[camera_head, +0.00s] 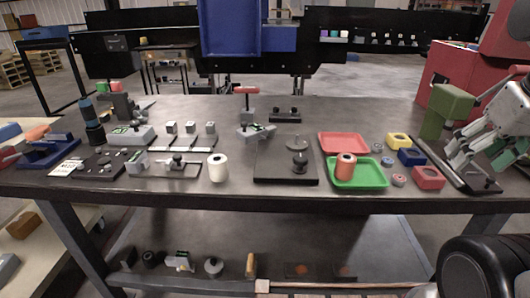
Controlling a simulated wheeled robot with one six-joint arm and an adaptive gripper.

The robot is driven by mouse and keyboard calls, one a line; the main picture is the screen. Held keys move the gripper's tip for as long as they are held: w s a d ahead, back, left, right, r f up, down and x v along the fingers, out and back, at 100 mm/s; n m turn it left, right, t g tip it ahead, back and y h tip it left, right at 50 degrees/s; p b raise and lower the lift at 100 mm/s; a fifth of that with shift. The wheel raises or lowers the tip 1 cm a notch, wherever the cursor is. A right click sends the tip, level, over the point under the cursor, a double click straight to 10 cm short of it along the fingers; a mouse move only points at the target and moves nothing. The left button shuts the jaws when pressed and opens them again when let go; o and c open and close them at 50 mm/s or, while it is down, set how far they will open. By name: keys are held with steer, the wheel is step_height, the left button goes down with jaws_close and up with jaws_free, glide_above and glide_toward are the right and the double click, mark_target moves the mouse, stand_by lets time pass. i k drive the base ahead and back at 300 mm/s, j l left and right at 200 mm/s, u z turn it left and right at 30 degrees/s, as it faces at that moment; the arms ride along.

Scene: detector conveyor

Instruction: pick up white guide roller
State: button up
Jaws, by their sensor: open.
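The white guide roller (217,168) stands upright near the front edge of the dark workbench (225,195), left of the middle. Its top shows a small dark hole. My gripper (458,151) is at the far right, over the right end of the bench and pointing down and left. It is open and holds nothing that I can see. The roller is far to its left, with trays and a black plate between them. The gap between the fingers is hard to make out.
A red roller (346,167) stands in the green tray (372,181), in front of a red tray (342,139). A black plate with a knob (299,163) lies right of the white roller. A small fixture (178,163) sits close on its left. Yellow, blue and red blocks stand near my gripper.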

mark_target(218, 163)
steer(key=l+u, duration=0.1)
steer(key=u, duration=0.3)
steer(key=i+l+u, duration=0.1)
steer(key=u, duration=0.3)
steer(key=l+u, duration=0.15)
steer(key=u, duration=0.25)
